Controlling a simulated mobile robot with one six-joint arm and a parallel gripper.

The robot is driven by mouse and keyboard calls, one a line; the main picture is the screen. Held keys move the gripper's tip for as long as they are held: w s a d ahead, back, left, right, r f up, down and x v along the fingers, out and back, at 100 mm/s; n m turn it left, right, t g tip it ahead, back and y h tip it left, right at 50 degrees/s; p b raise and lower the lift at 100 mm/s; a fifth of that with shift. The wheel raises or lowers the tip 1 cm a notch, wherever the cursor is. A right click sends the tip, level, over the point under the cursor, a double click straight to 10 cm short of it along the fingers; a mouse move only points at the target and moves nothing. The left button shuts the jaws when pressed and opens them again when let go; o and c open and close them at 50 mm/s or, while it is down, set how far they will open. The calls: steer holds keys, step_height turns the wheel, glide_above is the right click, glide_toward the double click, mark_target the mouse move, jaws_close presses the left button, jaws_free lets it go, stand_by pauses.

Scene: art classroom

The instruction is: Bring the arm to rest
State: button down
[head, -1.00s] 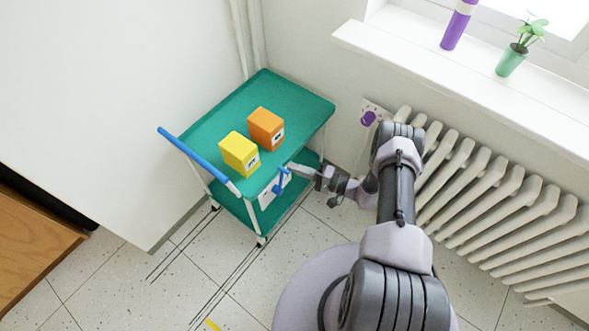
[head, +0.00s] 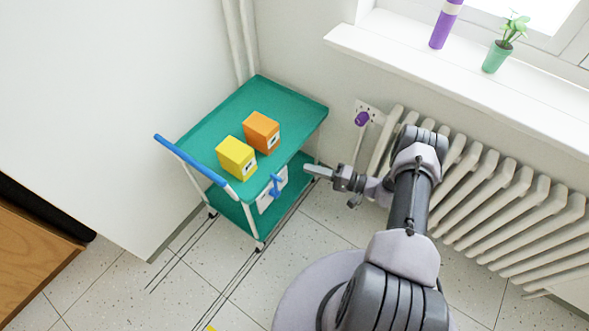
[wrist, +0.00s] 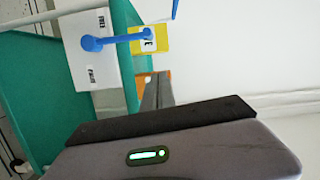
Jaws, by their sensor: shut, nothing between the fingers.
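My gripper (head: 310,171) is shut and empty. In the head view it is to the right of the teal cart (head: 215,122), apart from the blue lever (head: 275,186) on the cart's white end panel (head: 264,203). My arm is bent, with its elbow near the radiator. In the wrist view the closed fingers (wrist: 157,88) show behind the dark gripper body. The blue lever (wrist: 110,40) there points sideways across the white panel (wrist: 88,72), which carries two small labels.
A yellow box (head: 233,158) and an orange box (head: 259,130) stand on the cart's top. A white radiator (head: 500,200) is close to my arm on the right, below a windowsill (head: 450,72) with a potted plant (head: 500,50).

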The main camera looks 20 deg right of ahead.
steer(key=s+a+r+n+g+h, duration=0.1)
steer(key=a+r+n+g, duration=0.3)
steer(key=r, duration=0.8)
steer(key=s+a+r+g+h, duration=0.15)
steer(key=r+g, duration=0.45)
steer(key=r, duration=0.7)
steer(key=s+a+r+m+t+h, duration=0.1)
steer(key=s+a+r+h, duration=0.3)
steer(key=s+r, duration=0.4)
steer(key=s+a+r+t+h, duration=0.3)
steer(key=s+r+h, duration=0.2)
steer(key=s+r, duration=0.4)
steer(key=s, duration=0.4)
steer(key=shift+a+m, duration=0.4)
